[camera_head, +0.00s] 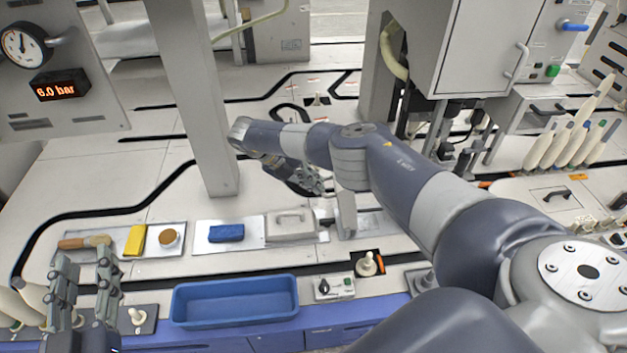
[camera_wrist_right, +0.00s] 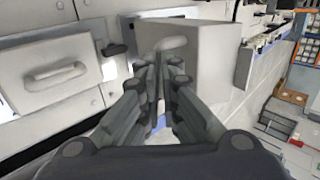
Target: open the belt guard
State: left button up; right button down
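A grey box-shaped cover with a bar handle, which I take for the belt guard (camera_wrist_right: 212,55), stands upright in front of my right gripper (camera_wrist_right: 163,68). In the head view the guard (camera_head: 346,215) is partly hidden by my right arm. My right gripper (camera_head: 312,183) is open, with a gap between its fingers. Its fingertips are close to the handle (camera_wrist_right: 173,43); I cannot tell whether they touch it. My left gripper (camera_head: 85,262) is open and empty at the lower left, near the wooden-handled brush.
A flat grey panel with a handle (camera_head: 290,226) lies left of the guard. A blue tray (camera_head: 235,300) stands at the front edge. A blue block (camera_head: 226,233), a yellow block (camera_head: 136,240) and the brush (camera_head: 84,242) lie on plates. A column (camera_head: 195,100) rises behind.

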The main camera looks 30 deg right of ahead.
jog(key=c, duration=1.7)
grip_release()
jog(key=shift+s+d+f, duration=0.1)
jog(key=shift+s+f, duration=0.05)
jog(key=shift+f, duration=0.35)
jog(key=shift+s+d+f, duration=0.1)
jog(key=shift+s+f, duration=0.05)
jog(key=shift+f, duration=0.35)
pick_arm(q)
jog(key=shift+w+d+f, duration=0.15)
jog(key=shift+w+d, duration=0.05)
jog(key=shift+d, duration=0.15)
pick_arm(e)
jog(key=shift+o, duration=0.2)
jog(key=shift+w+d+f, duration=0.1)
jog(key=shift+w, duration=0.1)
pick_arm(q)
jog(key=shift+a, duration=0.1)
pick_arm(e)
jog(key=v, duration=1.2)
pick_arm(q)
jog(key=shift+f, duration=0.1)
pick_arm(e)
jog(key=shift+d+f, duration=0.1)
